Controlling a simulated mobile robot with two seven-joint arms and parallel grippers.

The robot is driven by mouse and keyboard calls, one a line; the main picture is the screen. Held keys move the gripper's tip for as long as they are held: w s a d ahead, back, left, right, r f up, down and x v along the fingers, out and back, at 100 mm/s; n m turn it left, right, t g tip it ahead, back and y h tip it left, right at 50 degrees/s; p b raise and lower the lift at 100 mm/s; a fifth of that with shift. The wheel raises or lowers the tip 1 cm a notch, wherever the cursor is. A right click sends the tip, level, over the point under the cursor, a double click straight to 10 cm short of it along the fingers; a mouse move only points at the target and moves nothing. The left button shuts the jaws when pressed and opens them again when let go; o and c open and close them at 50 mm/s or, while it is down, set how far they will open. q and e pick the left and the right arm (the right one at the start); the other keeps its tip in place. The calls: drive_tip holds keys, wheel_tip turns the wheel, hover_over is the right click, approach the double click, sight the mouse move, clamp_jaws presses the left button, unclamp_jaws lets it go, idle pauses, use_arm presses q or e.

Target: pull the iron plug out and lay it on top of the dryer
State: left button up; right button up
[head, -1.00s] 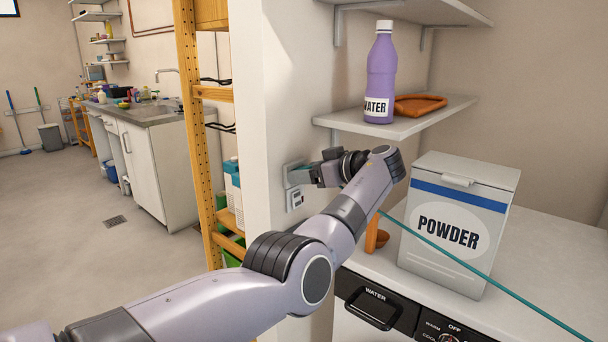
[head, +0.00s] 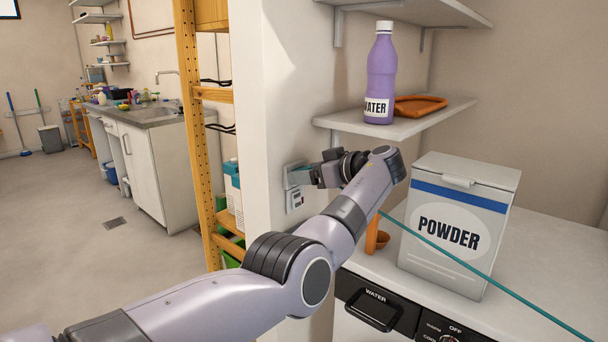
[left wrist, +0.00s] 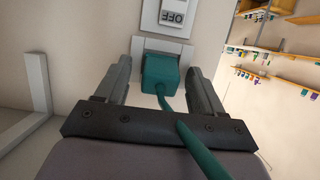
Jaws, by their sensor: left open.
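The teal plug (left wrist: 160,72) sits in the wall socket (left wrist: 165,47), below a switch marked OFF, in the left wrist view. My left gripper (head: 299,174) is at the wall socket, open, with one finger on each side of the plug. I see a gap between each finger and the plug. A white-topped appliance (head: 385,275) with a WATER drawer stands at the right; I cannot tell whether it is the dryer. My right gripper is out of view.
A POWDER box (head: 455,225) stands on the appliance top, with an orange scoop (head: 378,238) left of it. A wooden rack (head: 197,130) stands left of the wall.

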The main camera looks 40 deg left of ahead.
use_arm(q)
drive_tip(key=shift+c, duration=0.3)
clamp_jaws()
drive_tip(key=shift+d, duration=0.15)
drive_tip(key=shift+d, duration=0.1)
drive_tip(key=shift+p+v, duration=0.35)
drive_tip(key=shift+v, duration=2.45)
